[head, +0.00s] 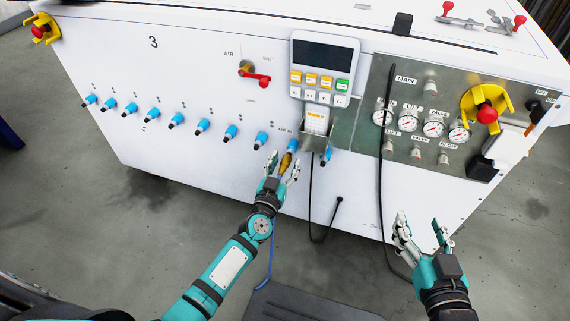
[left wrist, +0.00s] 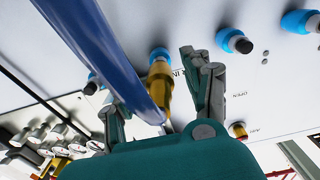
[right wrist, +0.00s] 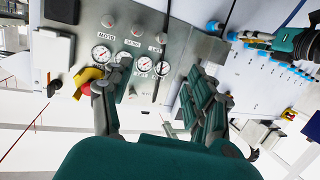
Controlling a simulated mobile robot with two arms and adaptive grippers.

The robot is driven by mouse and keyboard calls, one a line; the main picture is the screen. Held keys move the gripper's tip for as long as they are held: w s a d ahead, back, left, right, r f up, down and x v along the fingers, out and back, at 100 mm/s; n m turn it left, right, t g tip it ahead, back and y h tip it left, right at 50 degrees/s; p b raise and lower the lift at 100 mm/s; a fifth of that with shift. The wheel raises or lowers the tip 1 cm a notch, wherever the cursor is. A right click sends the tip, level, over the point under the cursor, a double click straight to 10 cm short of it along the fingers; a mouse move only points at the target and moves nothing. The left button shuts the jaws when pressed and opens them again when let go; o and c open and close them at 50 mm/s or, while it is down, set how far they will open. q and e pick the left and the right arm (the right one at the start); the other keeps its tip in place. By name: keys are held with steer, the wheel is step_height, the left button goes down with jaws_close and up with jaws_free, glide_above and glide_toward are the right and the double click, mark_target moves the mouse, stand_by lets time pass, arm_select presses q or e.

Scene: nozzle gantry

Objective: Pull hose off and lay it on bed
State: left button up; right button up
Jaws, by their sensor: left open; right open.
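The blue hose (head: 268,270) hangs from a brass fitting (head: 286,162) at a blue-collared port (head: 292,146) on the white machine's front. In the left wrist view the hose (left wrist: 103,48) crosses close to the camera, and the brass fitting (left wrist: 160,82) still meets a blue collar. My left gripper (head: 283,166) is open, with its fingers on either side of the fitting; contact is unclear. My right gripper (head: 420,230) is open and empty, in front of the machine's lower right front. I cannot tell which surface is the bed.
The white machine (head: 190,170) carries a row of blue ports, a keypad (head: 322,68) and a small holder (head: 315,140). A gauge panel (head: 430,110) and yellow-guarded red button (head: 487,113) are at the right. Black cables (head: 312,215) hang in front.

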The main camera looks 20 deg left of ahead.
stand_by(0.3)
steer(key=shift+s+d+f+g+h, duration=0.1)
steer(key=shift+s+f+g+h, duration=0.05)
steer(key=shift+f+g, duration=0.15)
steer(key=shift+s+d+f+g+h, duration=0.1)
steer(key=shift+f+g+h, duration=0.1)
steer(key=shift+f, duration=0.2)
arm_select(q)
jaws_close()
stand_by(0.4)
